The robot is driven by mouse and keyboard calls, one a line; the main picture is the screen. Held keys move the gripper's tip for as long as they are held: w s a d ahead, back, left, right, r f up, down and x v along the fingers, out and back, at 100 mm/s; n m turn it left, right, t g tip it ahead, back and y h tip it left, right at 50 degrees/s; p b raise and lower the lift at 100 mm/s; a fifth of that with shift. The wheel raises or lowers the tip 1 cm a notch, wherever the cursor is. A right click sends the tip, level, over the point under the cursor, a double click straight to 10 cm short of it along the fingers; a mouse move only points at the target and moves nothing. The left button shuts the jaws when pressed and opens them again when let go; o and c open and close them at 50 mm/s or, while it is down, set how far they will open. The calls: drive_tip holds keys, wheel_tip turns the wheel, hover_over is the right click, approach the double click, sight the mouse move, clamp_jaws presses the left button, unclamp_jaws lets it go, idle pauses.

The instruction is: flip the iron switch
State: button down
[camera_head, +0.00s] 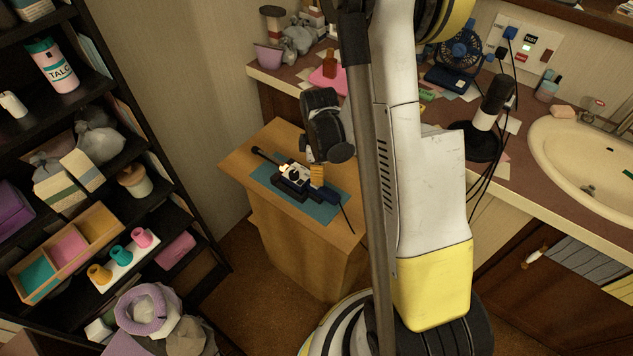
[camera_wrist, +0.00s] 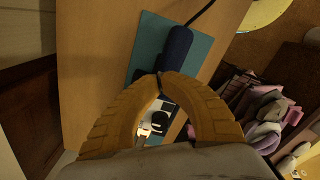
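The iron looks like a dark blue curling iron lying on a teal mat (camera_head: 331,211) on a small wooden cabinet. Its dark handle shows in the wrist view (camera_wrist: 176,48), with a cord running off the top. In the head view its thin dark rod (camera_head: 266,158) points to the upper left. A white and black part (camera_head: 292,172) sits mid-length; I cannot tell for sure which part is the switch. My gripper (camera_wrist: 159,77) has yellow curved fingers with their tips together, close over the iron beside the handle. No object shows held between the tips. Whether they touch the iron is unclear.
The cabinet top (camera_head: 262,140) has bare wood around the mat. A counter with a fan (camera_head: 459,50), a microphone-like stand (camera_head: 490,110) and a sink (camera_head: 580,150) stands at the right. A dark shelf (camera_head: 150,195) full of goods is at the left.

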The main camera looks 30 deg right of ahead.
drive_tip(key=shift+r, duration=0.1)
drive_tip(key=shift+r+p, duration=2.4)
drive_tip(key=shift+r, duration=1)
drive_tip(key=shift+a+r, duration=0.1)
drive_tip(key=shift+r, duration=0.1)
drive_tip(key=s+a+r+m+t, duration=0.2)
drive_tip(key=s+a+r+m, duration=0.1)
drive_tip(key=r, duration=0.4)
drive_tip(key=s+a+r+m+t, duration=0.2)
drive_tip(key=s+a+r+m, duration=0.1)
drive_tip(key=a+r, duration=0.3)
drive_tip(key=s+a+r+m+t, duration=0.3)
drive_tip(key=s+a+r+m, duration=0.1)
drive_tip(key=r, duration=0.4)
drive_tip(key=shift+s+a+r, duration=0.15)
drive_tip(key=shift+s+r, duration=0.15)
drive_tip(key=shift+s, duration=0.1)
